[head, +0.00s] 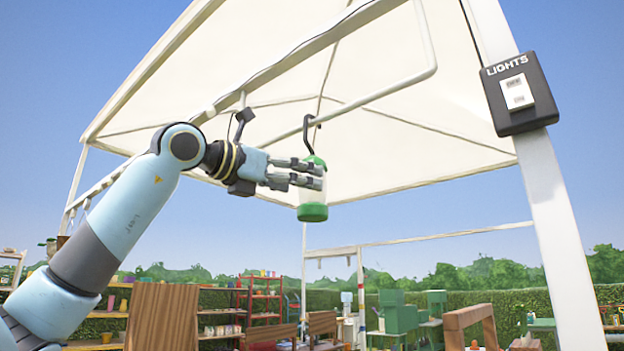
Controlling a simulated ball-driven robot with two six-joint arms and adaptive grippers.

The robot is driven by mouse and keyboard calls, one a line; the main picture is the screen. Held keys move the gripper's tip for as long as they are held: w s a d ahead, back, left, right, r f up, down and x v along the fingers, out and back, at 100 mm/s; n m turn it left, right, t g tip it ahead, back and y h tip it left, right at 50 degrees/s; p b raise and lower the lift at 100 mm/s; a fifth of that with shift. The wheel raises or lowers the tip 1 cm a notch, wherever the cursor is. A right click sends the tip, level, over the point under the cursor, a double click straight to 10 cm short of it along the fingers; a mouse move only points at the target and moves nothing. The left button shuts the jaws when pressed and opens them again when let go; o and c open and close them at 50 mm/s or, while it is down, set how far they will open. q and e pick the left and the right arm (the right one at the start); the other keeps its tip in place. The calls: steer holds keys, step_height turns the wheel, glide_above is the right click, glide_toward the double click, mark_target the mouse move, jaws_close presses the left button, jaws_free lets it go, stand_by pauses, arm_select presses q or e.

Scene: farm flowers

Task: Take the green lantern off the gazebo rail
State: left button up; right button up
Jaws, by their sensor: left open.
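The green lantern (313,211) hangs by a dark hook from the white gazebo rail (395,88). It has a green cap, a pale body and a green base, and hangs roughly upright. My left gripper (312,175) is open, with its fingers at the lantern's upper body, just under the cap. The fingers cover part of the pale body. I cannot tell whether they touch it. My right gripper is not in view.
A black light switch box (519,93) is fixed to the white gazebo post (560,230) at right. The cream canopy (420,130) spreads overhead. Shelves (265,300), wooden panels (160,315) and green furniture (398,315) stand lower down in the background. The air right of the lantern is clear.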

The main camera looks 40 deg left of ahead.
arm_select(q)
steer(key=p+x, duration=0.2)
steer(key=x, duration=0.2)
steer(key=shift+w+f, duration=0.1)
steer(key=shift+w+d+f, duration=0.1)
steer(key=shift+w, duration=0.3)
steer(key=shift+s, duration=0.15)
steer(key=shift+c, duration=1.2)
steer(key=c, duration=1.1)
jaws_close()
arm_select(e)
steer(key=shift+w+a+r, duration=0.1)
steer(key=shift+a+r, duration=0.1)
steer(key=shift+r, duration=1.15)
